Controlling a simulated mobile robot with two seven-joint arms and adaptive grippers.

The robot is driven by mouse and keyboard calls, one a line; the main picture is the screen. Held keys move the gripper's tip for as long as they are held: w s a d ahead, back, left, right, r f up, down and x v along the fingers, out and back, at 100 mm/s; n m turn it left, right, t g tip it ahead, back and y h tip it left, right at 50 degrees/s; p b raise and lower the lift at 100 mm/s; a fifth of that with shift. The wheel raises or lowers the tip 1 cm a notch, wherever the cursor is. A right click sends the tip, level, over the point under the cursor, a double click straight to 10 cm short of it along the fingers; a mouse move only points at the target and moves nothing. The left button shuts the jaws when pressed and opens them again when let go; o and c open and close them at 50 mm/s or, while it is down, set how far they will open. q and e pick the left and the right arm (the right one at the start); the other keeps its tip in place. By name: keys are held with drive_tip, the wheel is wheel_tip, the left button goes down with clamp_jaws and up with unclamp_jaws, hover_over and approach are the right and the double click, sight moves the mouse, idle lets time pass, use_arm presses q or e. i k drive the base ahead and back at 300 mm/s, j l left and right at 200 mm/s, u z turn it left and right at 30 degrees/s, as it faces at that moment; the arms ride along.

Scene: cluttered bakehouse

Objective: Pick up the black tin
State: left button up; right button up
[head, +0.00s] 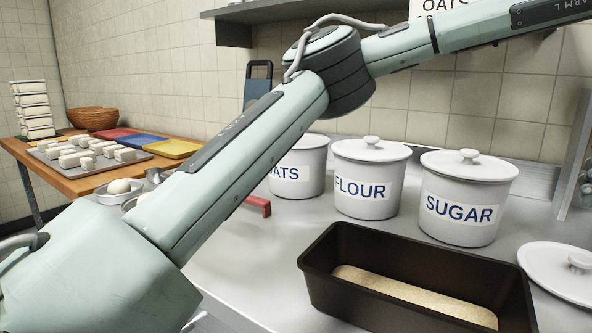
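The black tin (430,268) is a long dark loaf tin on the steel counter at the lower right of the head view. A pale, flat, dough-like layer (415,294) lies in its bottom. The tin's near right part is cut off by the frame's lower edge. My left arm crosses the view from the lower left to the upper right, above and behind the tin. Its gripper lies outside the frame. My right gripper is not in view. Nothing is seen touching the tin.
White lidded canisters marked OATS (297,172), FLOUR (362,187) and SUGAR (462,207) stand behind the tin. A loose white lid (555,272) lies to its right. A red-handled thing (258,206) is partly hidden by my arm.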

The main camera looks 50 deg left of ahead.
sight(374, 280)
drive_tip(key=k, duration=1.5)
